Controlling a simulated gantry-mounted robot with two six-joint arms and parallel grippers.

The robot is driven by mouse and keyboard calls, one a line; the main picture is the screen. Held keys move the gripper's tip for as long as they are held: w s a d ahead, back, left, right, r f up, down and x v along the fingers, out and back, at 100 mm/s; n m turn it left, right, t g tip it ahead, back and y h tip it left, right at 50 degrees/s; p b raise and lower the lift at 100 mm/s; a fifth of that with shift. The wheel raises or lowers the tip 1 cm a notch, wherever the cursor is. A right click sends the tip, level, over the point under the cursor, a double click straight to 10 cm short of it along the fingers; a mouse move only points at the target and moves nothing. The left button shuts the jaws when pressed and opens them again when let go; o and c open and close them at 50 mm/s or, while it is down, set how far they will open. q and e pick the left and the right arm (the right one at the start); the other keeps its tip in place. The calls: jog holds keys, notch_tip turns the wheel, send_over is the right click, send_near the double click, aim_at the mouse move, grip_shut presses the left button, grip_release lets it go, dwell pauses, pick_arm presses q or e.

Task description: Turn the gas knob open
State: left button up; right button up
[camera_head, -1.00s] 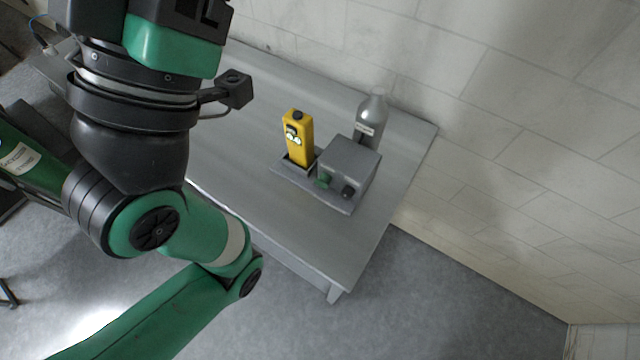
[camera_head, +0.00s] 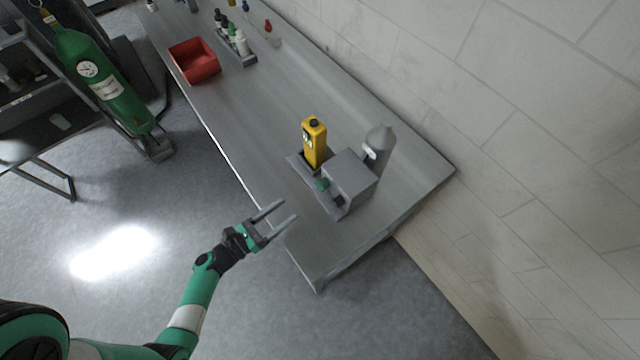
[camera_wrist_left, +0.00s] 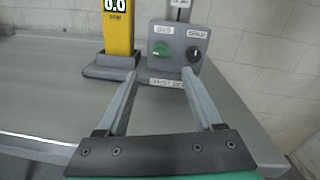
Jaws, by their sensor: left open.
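The gas knob is a green round knob (camera_wrist_left: 162,50) under a "GAS" label on the front of a grey box (camera_head: 352,178). In the head view the green knob (camera_head: 322,184) faces my left gripper (camera_head: 288,211). A black knob (camera_wrist_left: 194,54) under a second label sits to its right. My left gripper (camera_wrist_left: 160,82) is open and empty, its fingers pointing at the box. In the head view it is apart from the box, near the table's front edge. My right gripper is not in view.
A yellow meter (camera_head: 314,142) stands left of the box, and a grey bottle (camera_head: 379,150) behind it. A red bin (camera_head: 194,60) and small bottles (camera_head: 238,40) are far along the table (camera_head: 250,110). A green cylinder (camera_head: 100,84) stands at left.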

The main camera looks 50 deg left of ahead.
aim_at(318, 188)
pick_arm(q)
jog(key=shift+w+d+f, duration=0.1)
jog(key=shift+w+d, duration=0.1)
jog(key=shift+w, duration=0.4)
jog(key=w, duration=0.3)
jog(key=w+b, duration=0.1)
jog(key=w, duration=0.3)
jog(key=w+b, duration=0.1)
jog(key=w, duration=0.2)
jog(key=shift+w+d, duration=0.3)
jog(key=shift+d, duration=0.05)
grip_shut()
